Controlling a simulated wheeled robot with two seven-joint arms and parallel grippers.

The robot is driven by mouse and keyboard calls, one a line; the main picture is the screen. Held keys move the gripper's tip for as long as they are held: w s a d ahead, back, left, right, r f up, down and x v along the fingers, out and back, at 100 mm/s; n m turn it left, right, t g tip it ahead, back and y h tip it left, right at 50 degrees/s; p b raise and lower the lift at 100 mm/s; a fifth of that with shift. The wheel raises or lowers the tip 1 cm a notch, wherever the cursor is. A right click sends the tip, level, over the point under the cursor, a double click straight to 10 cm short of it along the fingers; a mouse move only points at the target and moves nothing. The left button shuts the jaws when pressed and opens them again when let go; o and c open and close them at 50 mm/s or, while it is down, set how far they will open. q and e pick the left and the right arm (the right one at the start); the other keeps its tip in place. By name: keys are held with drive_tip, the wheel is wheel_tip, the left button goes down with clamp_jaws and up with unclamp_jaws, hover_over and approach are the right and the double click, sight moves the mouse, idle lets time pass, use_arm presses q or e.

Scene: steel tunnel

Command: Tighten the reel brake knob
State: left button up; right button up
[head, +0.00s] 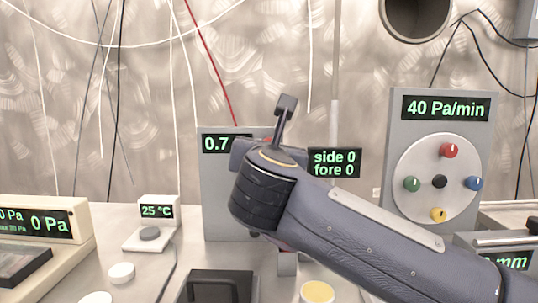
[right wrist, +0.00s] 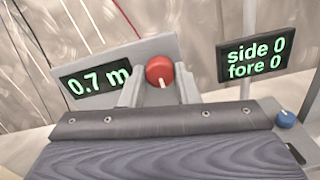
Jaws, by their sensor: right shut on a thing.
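The red knob (right wrist: 159,70) with a white mark sits at the grey panel (head: 217,190) whose display reads 0.7 m in the right wrist view. I take it as the reel brake knob. My right gripper (right wrist: 160,86) has one pale finger on each side of the knob and is shut on it. In the head view my right arm comes in from the right, and its wrist hides the fingers, the knob and much of the panel. My left gripper is not in view.
A small display (head: 334,162) reads side 0, fore 0, just right of my wrist. A 40 Pa/min panel (head: 398,192) with a dial of several coloured knobs stands at right. At left are a 25 °C box (head: 158,208) and a pressure gauge (head: 40,222). Cables hang behind.

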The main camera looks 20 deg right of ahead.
drive_tip(key=shift+f, duration=0.1)
idle(0.4)
drive_tip(key=o, duration=1)
drive_tip(key=shift+c, duration=0.2)
drive_tip(key=p+v, duration=0.1)
drive_tip(key=v, duration=0.7)
